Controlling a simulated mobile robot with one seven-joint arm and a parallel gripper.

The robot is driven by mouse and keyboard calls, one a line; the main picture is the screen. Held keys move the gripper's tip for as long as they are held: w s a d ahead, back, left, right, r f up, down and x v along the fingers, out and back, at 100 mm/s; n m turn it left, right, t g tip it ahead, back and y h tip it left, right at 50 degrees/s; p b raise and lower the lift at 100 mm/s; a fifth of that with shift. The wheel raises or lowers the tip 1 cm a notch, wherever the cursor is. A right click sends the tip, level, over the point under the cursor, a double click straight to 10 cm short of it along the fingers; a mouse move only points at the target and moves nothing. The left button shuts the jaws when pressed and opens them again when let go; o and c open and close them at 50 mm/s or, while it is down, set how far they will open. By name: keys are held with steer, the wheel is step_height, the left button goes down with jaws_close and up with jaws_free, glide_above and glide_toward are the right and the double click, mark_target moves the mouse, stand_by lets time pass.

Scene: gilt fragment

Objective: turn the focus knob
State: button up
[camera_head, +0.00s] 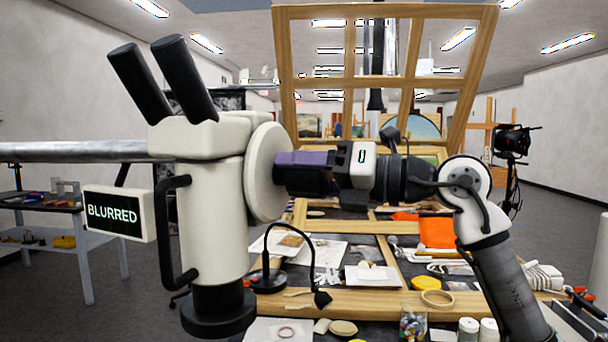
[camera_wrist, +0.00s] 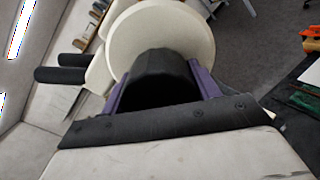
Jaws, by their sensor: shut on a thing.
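A cream microscope (camera_head: 215,190) with two black eyepieces hangs from a horizontal grey bar at the left of the head view. The focus knob, a large cream disc (camera_head: 262,172) on its right side, shows also in the wrist view (camera_wrist: 142,30) with a black grip (camera_wrist: 158,75) standing out from it. A sign on the microscope (camera_head: 113,212) reads "BLURRED". My gripper (camera_head: 285,172) comes from the right; its purple fingers are on both sides of the black grip and shut on it. In the wrist view my gripper (camera_wrist: 162,92) hides the grip's lower end.
A small black lamp (camera_head: 268,280) with a bent neck stands under my arm on a crowded table. A grey shelf cart (camera_head: 78,250) stands at the left.

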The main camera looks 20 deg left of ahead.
steer(key=o, duration=1)
steer(key=shift+d, duration=0.1)
steer(key=d+b, duration=0.1)
steer(key=d, duration=0.6)
steer(key=d+b, duration=0.2)
steer(key=d, duration=0.4)
steer(key=shift+w+d, duration=0.2)
steer(key=shift+d, duration=0.15)
stand_by(0.5)
